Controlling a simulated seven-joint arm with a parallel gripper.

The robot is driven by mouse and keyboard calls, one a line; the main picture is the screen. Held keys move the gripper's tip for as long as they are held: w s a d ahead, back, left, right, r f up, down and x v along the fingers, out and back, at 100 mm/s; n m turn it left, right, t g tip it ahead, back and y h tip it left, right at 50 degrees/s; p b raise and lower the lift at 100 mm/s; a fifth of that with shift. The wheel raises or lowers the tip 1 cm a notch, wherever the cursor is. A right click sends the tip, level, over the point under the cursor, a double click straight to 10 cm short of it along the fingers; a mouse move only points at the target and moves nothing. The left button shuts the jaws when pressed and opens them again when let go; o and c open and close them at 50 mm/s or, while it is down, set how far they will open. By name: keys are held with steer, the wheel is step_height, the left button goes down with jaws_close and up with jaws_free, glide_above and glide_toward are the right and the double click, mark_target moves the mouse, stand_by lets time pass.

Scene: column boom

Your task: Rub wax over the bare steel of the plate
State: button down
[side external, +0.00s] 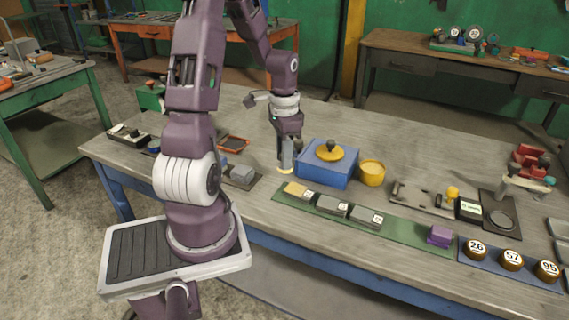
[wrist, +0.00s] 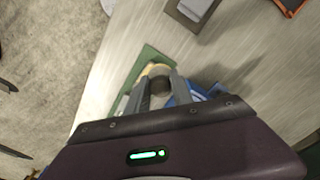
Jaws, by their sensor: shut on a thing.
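My gripper (side external: 287,160) is shut on a small pad (side external: 287,170) with a pale yellow underside, held upright near the table's front edge, left of a blue box. In the wrist view, the fingers (wrist: 160,88) close around its dark upper part, with a tan rim (wrist: 155,70) beyond. A flat grey metal plate (side external: 422,199) lies to the right on the table, partly covered by small things. A dark plate carrying a grey block (side external: 242,174) lies left of my gripper. I cannot tell which is the task's plate, nor see any wax for certain.
The blue box (side external: 328,170) carries a yellow disc with a black knob (side external: 330,151). A yellow tin (side external: 372,173) stands beside it. A green strip (side external: 400,233) in front holds several blocks. An orange-rimmed tray (side external: 233,143) lies left. The table behind is clear.

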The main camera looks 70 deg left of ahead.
steer(key=shift+r, duration=1.2)
